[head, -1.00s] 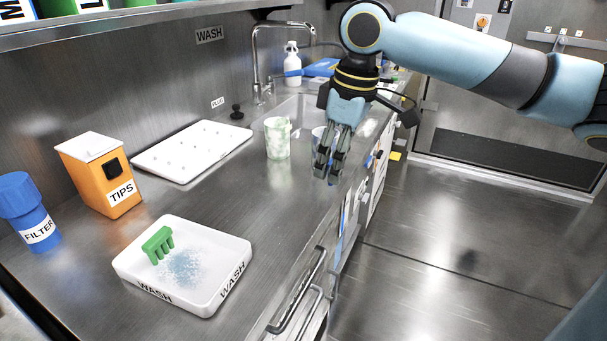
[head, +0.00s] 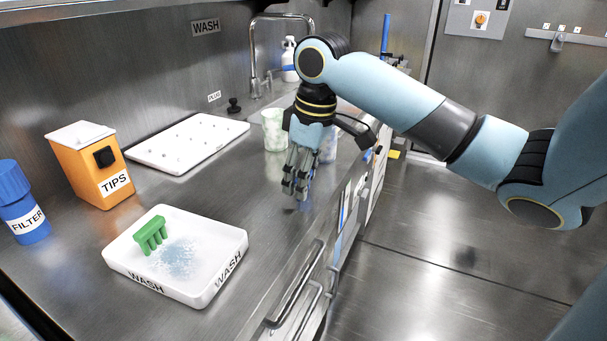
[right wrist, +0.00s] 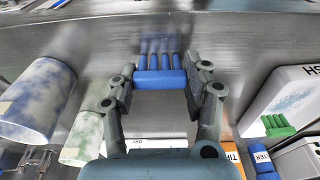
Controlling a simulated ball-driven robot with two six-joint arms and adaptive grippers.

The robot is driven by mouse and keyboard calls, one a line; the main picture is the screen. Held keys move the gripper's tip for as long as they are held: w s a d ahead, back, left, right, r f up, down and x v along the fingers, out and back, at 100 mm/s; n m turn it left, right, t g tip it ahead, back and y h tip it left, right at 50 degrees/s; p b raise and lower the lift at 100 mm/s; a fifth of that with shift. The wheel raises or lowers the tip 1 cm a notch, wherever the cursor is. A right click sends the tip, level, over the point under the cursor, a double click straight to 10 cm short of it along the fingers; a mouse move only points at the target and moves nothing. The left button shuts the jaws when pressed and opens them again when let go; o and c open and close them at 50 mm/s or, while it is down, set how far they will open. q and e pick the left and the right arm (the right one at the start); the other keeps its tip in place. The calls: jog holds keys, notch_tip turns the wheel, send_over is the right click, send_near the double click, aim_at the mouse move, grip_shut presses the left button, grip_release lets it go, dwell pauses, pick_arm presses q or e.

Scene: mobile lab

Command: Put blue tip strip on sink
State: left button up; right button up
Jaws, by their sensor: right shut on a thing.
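My right gripper (head: 296,193) hangs fingers down over the counter, near its front edge, in the head view. In the right wrist view its fingers (right wrist: 160,85) are shut on the blue tip strip (right wrist: 160,78), with the strip's prongs pointing away from the palm. The strip is hardly visible in the head view, hidden by the fingers. The sink (head: 283,100) lies farther back along the counter under the faucet, largely hidden behind my right arm and a cup. My left gripper is not in view.
A green-mottled cup (head: 274,130) and a blue-mottled cup (head: 328,145) stand close behind the gripper. A white wash tray (head: 225,245) holds a green strip (head: 151,234). An orange tips box (head: 88,165), a blue filter bottle (head: 22,205) and a white pegged board (head: 190,142) stand left. Counter before the gripper is clear.

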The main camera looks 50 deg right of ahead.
jog(key=shift+f, duration=0.1)
jog(key=o, duration=0.9)
jog(key=r+p, duration=0.1)
jog(key=r, duration=0.3)
jog(key=s+r+p, duration=0.1)
jog(key=r, duration=0.3)
jog(key=r+p, duration=0.1)
jog(key=r, duration=0.3)
jog(key=shift+s+d, duration=0.25)
jog(key=shift+s, duration=0.1)
